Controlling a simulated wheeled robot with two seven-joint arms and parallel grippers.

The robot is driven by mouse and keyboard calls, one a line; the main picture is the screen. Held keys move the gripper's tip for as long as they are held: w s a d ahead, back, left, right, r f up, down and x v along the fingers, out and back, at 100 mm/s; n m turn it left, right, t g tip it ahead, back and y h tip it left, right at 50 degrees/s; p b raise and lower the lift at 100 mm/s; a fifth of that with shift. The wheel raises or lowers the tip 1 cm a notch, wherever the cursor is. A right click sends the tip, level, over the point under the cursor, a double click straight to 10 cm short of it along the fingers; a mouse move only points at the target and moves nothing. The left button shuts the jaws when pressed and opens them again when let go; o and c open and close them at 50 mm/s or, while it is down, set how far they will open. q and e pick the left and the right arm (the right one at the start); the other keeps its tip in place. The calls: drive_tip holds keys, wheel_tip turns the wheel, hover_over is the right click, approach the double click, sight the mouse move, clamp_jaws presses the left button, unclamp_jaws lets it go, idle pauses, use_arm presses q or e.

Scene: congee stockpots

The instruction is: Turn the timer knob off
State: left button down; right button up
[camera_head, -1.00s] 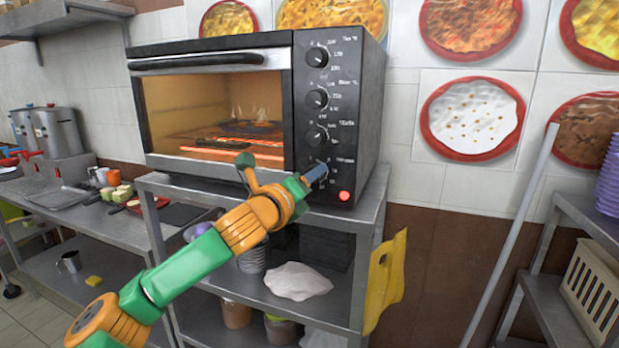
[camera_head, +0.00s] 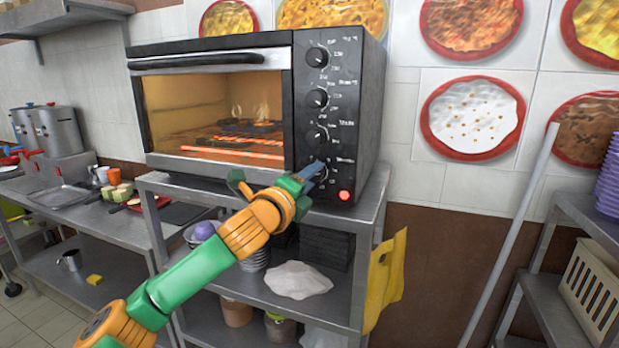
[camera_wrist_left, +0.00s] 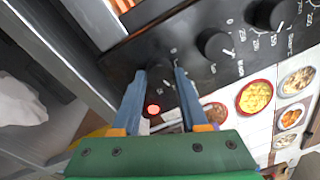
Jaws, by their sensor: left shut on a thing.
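The oven (camera_head: 215,100) stands on a metal rack, with a column of black knobs on its right-hand panel. My left gripper (camera_head: 316,170) is at the lowest knob, which it mostly hides in the head view. In the left wrist view its two blue fingers are shut on this dark timer knob (camera_wrist_left: 159,74), one finger on each side. The red indicator lamp (camera_head: 344,195) is lit just below and right of it; the lamp also shows between the fingers in the wrist view (camera_wrist_left: 153,109). My right gripper is not in view.
Other knobs (camera_head: 316,136) sit close above the gripper. The oven interior glows orange behind the glass. The rack (camera_head: 345,222) has its top edge just below the gripper, and a yellow cloth (camera_head: 386,282) hangs on its right side.

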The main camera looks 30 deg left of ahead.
use_arm(q)
drive_tip(key=shift+d+r+n+y, duration=0.1)
drive_tip(key=shift+n+y, duration=0.25)
drive_tip(key=shift+n, duration=3.8)
drive_tip(key=shift+r+n+y, duration=0.1)
drive_tip(key=shift+n+y, duration=0.25)
drive_tip(key=shift+n, duration=3.8)
drive_tip(key=shift+n+p, duration=0.3)
drive_tip(key=shift+c, duration=2.2)
unclamp_jaws()
drive_tip(key=shift+w+f, duration=0.1)
drive_tip(key=shift+f, duration=0.05)
drive_tip(key=b+v, duration=0.2)
drive_tip(key=v, duration=0.5)
drive_tip(key=shift+b, duration=0.35)
